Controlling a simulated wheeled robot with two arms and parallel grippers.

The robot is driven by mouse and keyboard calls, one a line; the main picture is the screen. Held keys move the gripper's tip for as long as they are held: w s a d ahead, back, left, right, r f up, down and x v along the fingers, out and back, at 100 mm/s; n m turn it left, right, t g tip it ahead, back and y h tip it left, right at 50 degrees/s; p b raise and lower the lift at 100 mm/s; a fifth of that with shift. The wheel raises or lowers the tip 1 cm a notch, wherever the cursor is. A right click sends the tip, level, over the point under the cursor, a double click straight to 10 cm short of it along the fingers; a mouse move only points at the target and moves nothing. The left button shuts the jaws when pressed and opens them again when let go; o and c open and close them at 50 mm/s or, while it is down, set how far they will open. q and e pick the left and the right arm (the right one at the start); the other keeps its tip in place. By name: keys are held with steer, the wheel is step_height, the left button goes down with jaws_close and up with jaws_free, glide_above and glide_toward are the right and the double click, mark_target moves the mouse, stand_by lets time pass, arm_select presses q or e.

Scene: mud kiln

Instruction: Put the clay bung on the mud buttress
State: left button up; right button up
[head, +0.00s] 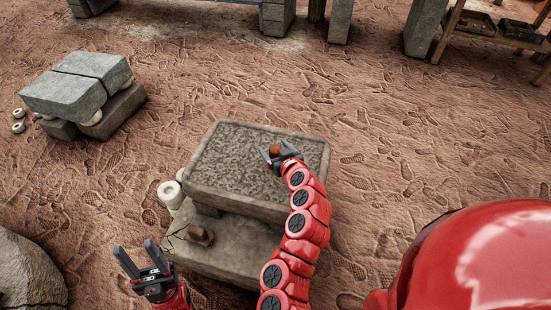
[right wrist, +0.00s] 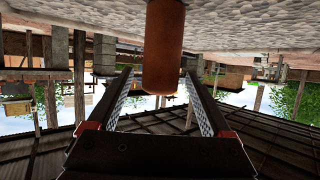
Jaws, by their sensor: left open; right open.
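The clay bung, a reddish-brown cylinder (head: 275,149), stands upright on the grey rough-topped slab (head: 225,160) in the head view, near its right side. I take this stacked slab block to be the mud buttress. My right gripper (head: 277,155) is at the bung with its fingers open. In the right wrist view, which appears upside down, the bung (right wrist: 164,45) is between the two spread fingers, with gaps on both sides. My left gripper (head: 136,249) is open and empty at the lower left, apart from the block.
A brown lump (head: 200,236) sits on the lower ledge (head: 225,258). A white round piece (head: 171,193) is at the block's left side. Another stack of grey blocks (head: 78,85) stands at upper left, a boulder (head: 28,272) at lower left. Footprinted ground between is clear.

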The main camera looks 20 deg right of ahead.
steer(key=shift+x, duration=1.4)
jaws_close()
